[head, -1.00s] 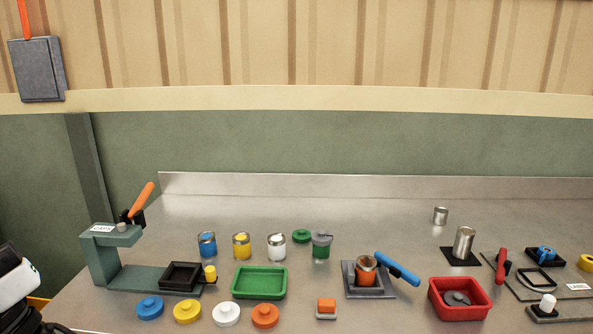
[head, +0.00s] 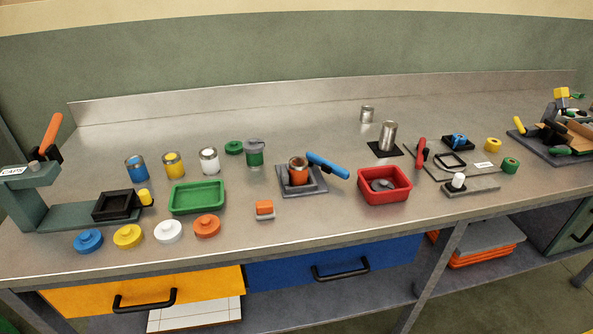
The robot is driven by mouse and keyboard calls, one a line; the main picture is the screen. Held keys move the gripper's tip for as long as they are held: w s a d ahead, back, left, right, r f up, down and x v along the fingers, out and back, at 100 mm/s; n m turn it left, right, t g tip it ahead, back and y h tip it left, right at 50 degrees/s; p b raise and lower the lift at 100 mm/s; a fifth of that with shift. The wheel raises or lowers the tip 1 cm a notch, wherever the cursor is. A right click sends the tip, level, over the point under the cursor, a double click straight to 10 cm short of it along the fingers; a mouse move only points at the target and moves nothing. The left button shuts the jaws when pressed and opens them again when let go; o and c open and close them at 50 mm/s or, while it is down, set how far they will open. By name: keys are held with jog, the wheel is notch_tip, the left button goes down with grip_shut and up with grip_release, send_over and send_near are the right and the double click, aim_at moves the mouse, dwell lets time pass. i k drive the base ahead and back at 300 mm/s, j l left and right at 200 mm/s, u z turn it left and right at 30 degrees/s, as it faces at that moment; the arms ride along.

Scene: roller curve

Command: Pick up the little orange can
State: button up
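The little orange can (head: 298,172) stands upright in the middle of the bench, with an orange body and a bare metal upper rim. It sits on a grey square fixture (head: 315,188) that has a blue handle (head: 328,165) at its right. My gripper is not in this view.
Left of the can are a green tray (head: 197,197) and blue, yellow, white and green cans. A red bin (head: 385,185) stands to its right. An orange-topped block (head: 264,209) lies in front. A green press (head: 35,200) stands far left.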

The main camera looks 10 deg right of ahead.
aim_at(298, 165)
jog(key=i+l+u, duration=0.1)
jog(key=l+u, duration=0.2)
jog(key=l, duration=0.55)
jog(key=l+u, duration=0.3)
jog(key=l, duration=0.55)
jog(key=l+u, duration=0.35)
jog(key=l, duration=0.65)
jog(key=i+l+u, duration=0.1)
jog(key=i+l, duration=0.15)
jog(key=i, duration=0.15)
